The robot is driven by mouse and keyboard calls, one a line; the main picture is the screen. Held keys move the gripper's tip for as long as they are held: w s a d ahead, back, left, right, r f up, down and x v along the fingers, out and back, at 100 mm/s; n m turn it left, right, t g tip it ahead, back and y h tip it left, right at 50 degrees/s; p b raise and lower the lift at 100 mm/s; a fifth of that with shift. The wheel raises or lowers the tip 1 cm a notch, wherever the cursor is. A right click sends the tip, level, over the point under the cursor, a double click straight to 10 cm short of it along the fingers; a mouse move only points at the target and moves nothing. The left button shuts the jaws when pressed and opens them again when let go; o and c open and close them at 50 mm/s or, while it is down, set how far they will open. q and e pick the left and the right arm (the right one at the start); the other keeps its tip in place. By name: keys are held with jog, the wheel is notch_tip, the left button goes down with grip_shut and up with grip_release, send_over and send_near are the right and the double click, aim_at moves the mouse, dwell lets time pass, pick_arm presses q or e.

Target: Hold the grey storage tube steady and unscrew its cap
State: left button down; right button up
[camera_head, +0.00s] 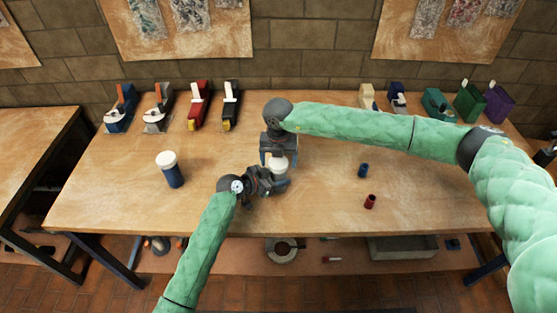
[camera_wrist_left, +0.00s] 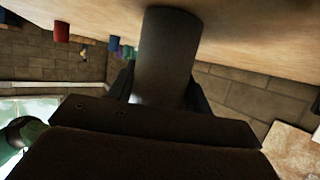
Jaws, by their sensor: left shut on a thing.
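The grey storage tube (camera_wrist_left: 166,60) fills the middle of the left wrist view, between the fingers of my left gripper. In the head view its white cap (camera_head: 279,167) shows, and the tube's body is mostly hidden by my left gripper (camera_head: 272,182). My left gripper is shut on the tube from the left side. My right gripper (camera_head: 278,154) points down from above at the cap, with its fingers around or just over it. Whether they touch the cap is not clear.
A small blue cup (camera_head: 363,170) and a red cup (camera_head: 370,201) stand at the right. Several coloured dispensers line the back edge. The table's front middle is clear.

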jog(key=shift+r, duration=2.2)
jog(key=shift+c, duration=0.4)
jog(key=shift+s+a+r+m, duration=0.1)
jog(key=shift+a+r+m, duration=0.15)
jog(key=shift+r+m, duration=0.45)
jog(key=shift+d+r+m, duration=0.15)
jog(key=shift+r+m, duration=0.75)
jog(key=shift+r, duration=0.1)
jog(key=shift+f, duration=3.95)
jog(key=c, duration=1)
jog(key=shift+n, duration=1.7)
